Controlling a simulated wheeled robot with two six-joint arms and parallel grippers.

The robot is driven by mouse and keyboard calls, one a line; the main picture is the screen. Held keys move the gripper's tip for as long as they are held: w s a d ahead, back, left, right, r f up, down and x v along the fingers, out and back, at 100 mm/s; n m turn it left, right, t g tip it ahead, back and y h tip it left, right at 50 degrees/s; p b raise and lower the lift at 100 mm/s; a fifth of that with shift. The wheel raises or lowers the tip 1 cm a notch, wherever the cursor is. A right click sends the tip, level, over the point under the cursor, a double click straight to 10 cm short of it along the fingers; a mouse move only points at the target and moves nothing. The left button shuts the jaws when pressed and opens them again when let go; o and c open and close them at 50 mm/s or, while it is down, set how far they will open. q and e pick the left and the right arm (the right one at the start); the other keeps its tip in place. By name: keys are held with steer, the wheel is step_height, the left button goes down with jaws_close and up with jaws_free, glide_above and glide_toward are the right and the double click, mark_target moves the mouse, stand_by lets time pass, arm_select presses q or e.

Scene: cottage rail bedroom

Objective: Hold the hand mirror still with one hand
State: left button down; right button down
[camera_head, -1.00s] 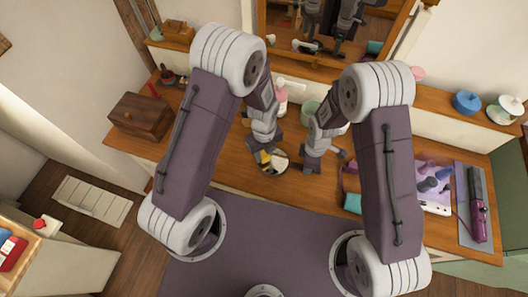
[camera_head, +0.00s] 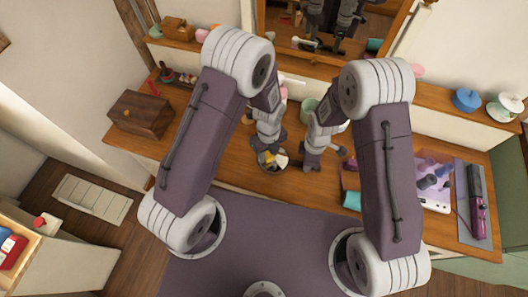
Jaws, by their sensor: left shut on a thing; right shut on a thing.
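A small round piece with a dark rim and a yellow and cream face (camera_head: 273,160) shows at the tip of my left gripper (camera_head: 266,150), above the front part of the wooden desk (camera_head: 225,165). It looks like the hand mirror's face; its handle is hidden by the gripper. My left gripper is shut on it. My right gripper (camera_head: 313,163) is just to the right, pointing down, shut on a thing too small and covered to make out. The two grippers are close together but apart.
A wooden box (camera_head: 140,115) stands on the desk's left. A teal block (camera_head: 352,200), a purple-patterned panel (camera_head: 432,180) and a dark purple tool (camera_head: 477,200) lie on the right. A green cup (camera_head: 308,108) stands behind my grippers. A wood-framed wall mirror (camera_head: 330,25) is at the back.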

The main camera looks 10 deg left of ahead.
mark_target(284, 161)
arm_select(q)
steer(key=shift+d, duration=2.8)
steer(key=shift+w+d, duration=0.1)
steer(key=shift+a+r, duration=0.15)
steer(key=shift+a, duration=1.65)
steer(key=shift+a+f, duration=0.2)
steer(key=shift+a, duration=1.7)
